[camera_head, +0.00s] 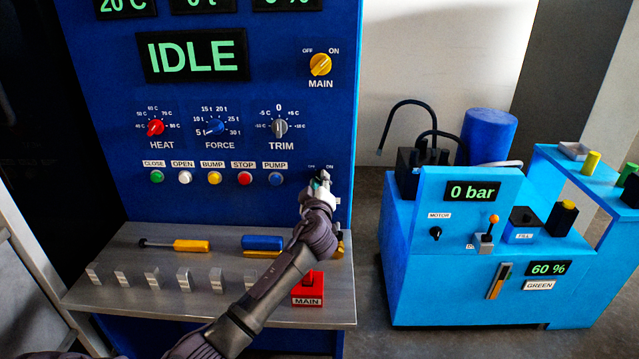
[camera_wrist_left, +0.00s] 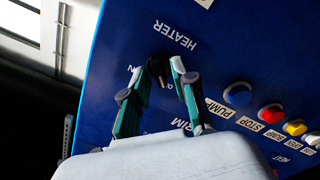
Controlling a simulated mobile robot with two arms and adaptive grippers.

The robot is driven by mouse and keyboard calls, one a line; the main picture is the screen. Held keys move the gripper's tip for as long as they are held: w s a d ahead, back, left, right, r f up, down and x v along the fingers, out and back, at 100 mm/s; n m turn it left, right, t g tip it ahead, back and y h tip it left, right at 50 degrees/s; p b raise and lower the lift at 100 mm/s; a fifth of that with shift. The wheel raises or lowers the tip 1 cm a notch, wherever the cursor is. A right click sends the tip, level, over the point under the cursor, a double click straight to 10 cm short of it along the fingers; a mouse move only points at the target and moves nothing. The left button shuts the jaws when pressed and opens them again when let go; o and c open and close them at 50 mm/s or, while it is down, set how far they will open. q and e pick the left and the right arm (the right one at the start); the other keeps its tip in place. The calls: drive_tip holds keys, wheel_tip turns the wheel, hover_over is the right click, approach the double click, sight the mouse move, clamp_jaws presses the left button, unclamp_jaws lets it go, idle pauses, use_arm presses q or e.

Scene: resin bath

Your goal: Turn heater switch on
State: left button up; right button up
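The heater switch (camera_wrist_left: 157,70) is a small black knob on the blue panel, under an upside-down HEATER label in the left wrist view. Its pale pointer mark faces down in that view, near a partly covered label beginning with O. An N of another label shows on its left. My left gripper (camera_wrist_left: 158,69) is open, with one fingertip on either side of the knob; firm contact cannot be made out. In the head view the left gripper (camera_head: 321,183) is at the panel's lower right and hides the knob, below small OFF and ON marks. My right gripper is not in view.
A row of coloured buttons (camera_head: 214,178) lies left of the gripper, with the TRIM knob (camera_head: 280,128) above. Below, a grey shelf (camera_head: 205,252) holds a yellow-handled screwdriver (camera_head: 188,245), several small grey blocks and a red MAIN block (camera_head: 308,284). A light-blue machine (camera_head: 450,275) stands at right.

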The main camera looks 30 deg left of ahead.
use_arm(q)
clamp_jaws()
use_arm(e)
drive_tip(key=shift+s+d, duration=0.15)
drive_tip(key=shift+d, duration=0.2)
use_arm(q)
drive_tip(key=shift+m, duration=0.3)
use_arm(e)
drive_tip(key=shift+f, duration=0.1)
use_arm(q)
drive_tip(key=m+p, duration=0.1)
drive_tip(key=m, duration=1.6)
drive_tip(key=shift+d, duration=0.1)
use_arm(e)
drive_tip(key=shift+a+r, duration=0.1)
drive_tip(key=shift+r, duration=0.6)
use_arm(q)
drive_tip(key=shift+m, duration=0.4)
drive_tip(key=shift+o, duration=1.6)
unclamp_jaws()
drive_tip(key=shift+w, duration=0.1)
